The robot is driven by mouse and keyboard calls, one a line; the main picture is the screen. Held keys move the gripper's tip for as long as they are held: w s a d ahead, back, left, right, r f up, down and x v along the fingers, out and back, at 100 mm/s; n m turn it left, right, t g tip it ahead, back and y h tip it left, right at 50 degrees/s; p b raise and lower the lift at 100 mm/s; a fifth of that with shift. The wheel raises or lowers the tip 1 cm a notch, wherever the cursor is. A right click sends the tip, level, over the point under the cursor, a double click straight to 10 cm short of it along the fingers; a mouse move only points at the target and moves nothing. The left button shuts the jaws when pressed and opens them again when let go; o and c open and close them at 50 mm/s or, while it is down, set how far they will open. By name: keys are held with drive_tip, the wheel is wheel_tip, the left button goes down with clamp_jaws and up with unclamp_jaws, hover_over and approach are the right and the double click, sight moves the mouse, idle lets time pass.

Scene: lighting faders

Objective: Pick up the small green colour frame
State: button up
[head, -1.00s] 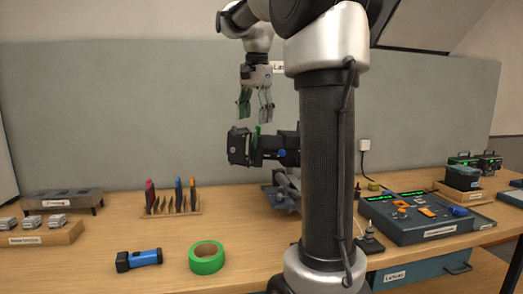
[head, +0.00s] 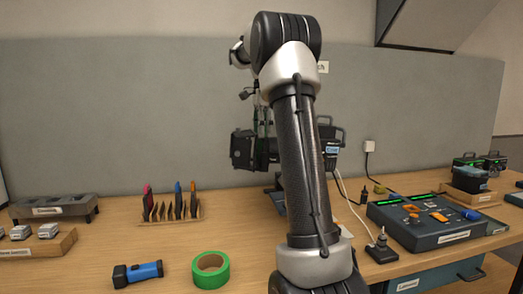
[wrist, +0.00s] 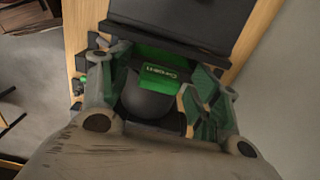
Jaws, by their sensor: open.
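The green colour frame (wrist: 158,88) shows in the wrist view as a bright green piece with a lettered tab, at the black stage lamp (wrist: 175,22). My gripper (wrist: 160,80) is open, with its fingers on either side of the green piece. I cannot tell whether they touch it. In the head view my gripper (head: 262,125) points down at the lamp (head: 242,150), just behind its front housing. The green frame cannot be made out clearly there, as the fingers and my arm cover that spot.
A rack of coloured frames (head: 170,212), a blue torch (head: 138,273) and a roll of green tape (head: 210,270) are on the bench. A lighting desk (head: 425,222) stands at the right. My arm hides part of the lamp's stand.

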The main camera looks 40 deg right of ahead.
drive_tip(key=shift+f, duration=0.1)
drive_tip(key=shift+c, duration=0.3)
drive_tip(key=c, duration=0.9)
